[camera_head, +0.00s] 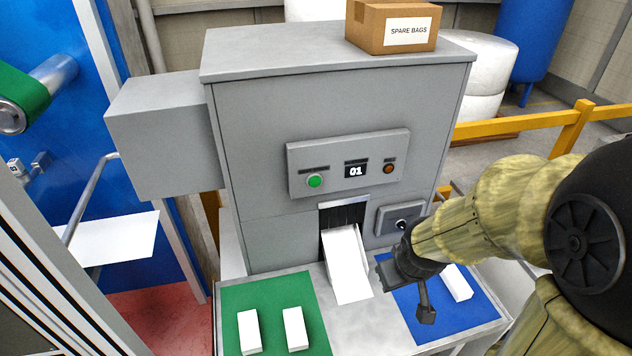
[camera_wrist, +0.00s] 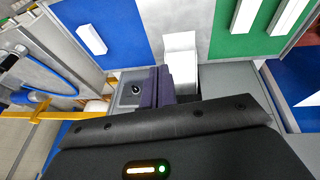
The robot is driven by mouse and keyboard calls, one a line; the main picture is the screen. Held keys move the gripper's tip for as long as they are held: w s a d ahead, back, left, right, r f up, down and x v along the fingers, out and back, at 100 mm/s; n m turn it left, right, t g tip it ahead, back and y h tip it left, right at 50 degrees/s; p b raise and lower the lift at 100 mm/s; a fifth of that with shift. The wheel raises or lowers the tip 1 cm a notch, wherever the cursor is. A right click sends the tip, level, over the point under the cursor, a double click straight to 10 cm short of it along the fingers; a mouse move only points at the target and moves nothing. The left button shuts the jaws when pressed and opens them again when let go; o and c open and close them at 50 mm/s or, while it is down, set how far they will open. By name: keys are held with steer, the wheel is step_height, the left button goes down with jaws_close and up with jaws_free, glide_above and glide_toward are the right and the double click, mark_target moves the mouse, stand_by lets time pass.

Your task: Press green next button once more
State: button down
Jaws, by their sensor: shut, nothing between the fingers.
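The green button (camera_head: 314,181) is on the left of the control panel (camera_head: 335,188) on the grey machine, in the head view. A display (camera_head: 356,170) reading 01 and an orange-red button (camera_head: 388,168) are to its right. The green button cannot be made out in the wrist view.
A white chute (camera_head: 346,264) comes out of the machine's slot. A knob (camera_head: 402,224) sits right of it. White blocks lie on the green mat (camera_head: 232,300) and one on the blue mat (camera_head: 482,309). A box marked SPARE BAGS (camera_head: 385,27) stands on top.

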mark_target(315, 182)
steer(key=w+a+r+n+t+y+p, duration=0.1)
steer(key=w+a+r+n+t, duration=0.25)
steer(key=w+n, duration=0.6)
steer(key=a+r+n+y, duration=0.3)
steer(key=a+n+y, duration=0.2)
steer(key=a+n, duration=0.5)
steer(key=n+p, duration=0.1)
steer(key=n, duration=0.4)
steer(key=shift+w+y, duration=0.3)
steer(key=shift+w+r, duration=0.1)
steer(key=w+a+p, duration=0.2)
steer(key=w, duration=0.6)
steer(key=shift+w+a+p, duration=0.15)
steer(key=shift+a+p, duration=0.05)
steer(key=shift+p, duration=0.15)
steer(key=shift+w, duration=0.15)
steer(key=shift+w+a, duration=0.1)
steer(key=shift+w, duration=0.2)
